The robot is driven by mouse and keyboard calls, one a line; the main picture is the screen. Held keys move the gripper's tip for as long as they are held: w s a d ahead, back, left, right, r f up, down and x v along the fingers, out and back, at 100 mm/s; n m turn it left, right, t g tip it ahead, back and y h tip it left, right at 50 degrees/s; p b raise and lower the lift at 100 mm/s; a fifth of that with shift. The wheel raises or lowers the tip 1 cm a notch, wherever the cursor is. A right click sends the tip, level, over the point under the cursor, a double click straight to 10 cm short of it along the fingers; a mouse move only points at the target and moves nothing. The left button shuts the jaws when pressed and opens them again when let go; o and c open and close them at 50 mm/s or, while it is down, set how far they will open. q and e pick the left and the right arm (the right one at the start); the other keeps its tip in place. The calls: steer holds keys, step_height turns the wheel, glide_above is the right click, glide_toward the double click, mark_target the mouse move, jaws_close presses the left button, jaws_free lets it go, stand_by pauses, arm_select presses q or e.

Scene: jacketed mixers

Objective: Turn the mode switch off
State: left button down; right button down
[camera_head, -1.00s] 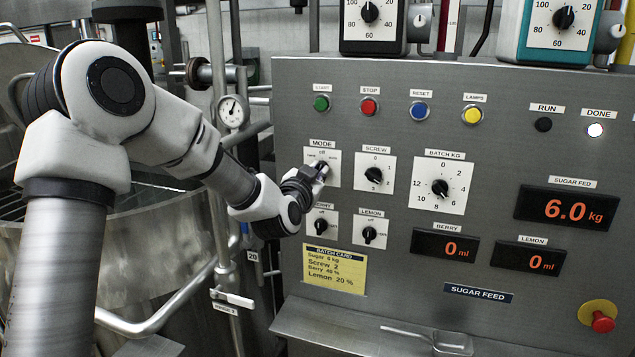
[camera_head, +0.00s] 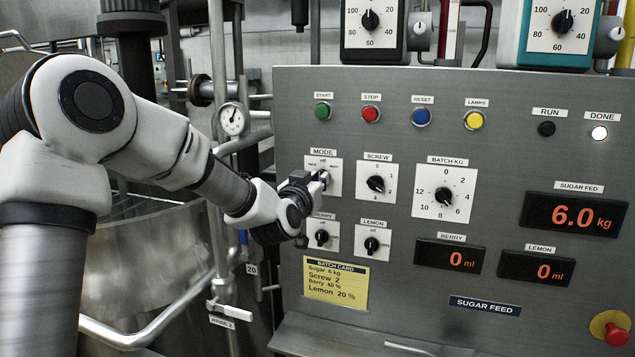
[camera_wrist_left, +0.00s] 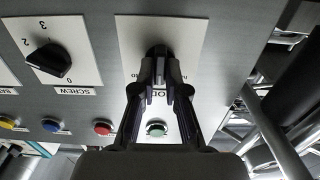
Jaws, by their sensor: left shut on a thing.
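The mode switch is a black knob on a white plate (camera_head: 335,166) at the left of the grey control panel. "Off" is printed at the top of the plate, with other positions at the sides. My left gripper (camera_head: 322,178) reaches it from the left and its fingers are shut on the knob. In the left wrist view the mode knob (camera_wrist_left: 159,51) sits between the two fingertips of the left gripper (camera_wrist_left: 161,68). The fingers hide most of the knob, so its pointing direction cannot be told. My right gripper is not in view.
The screw knob (camera_head: 376,184) is close on the right; the berry knob (camera_head: 322,238) and lemon knob (camera_head: 371,245) sit below. Push buttons, including the red stop button (camera_head: 370,113), line the top. The DONE lamp (camera_head: 599,133) is lit. A steel vessel (camera_head: 150,270) stands at left.

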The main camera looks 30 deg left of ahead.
arm_select(q)
steer(key=c, duration=1.2)
jaws_free()
steer(key=v, duration=0.7)
steer(key=shift+s, duration=0.25)
steer(key=shift+w+f, duration=0.1)
steer(key=shift+f, duration=0.1)
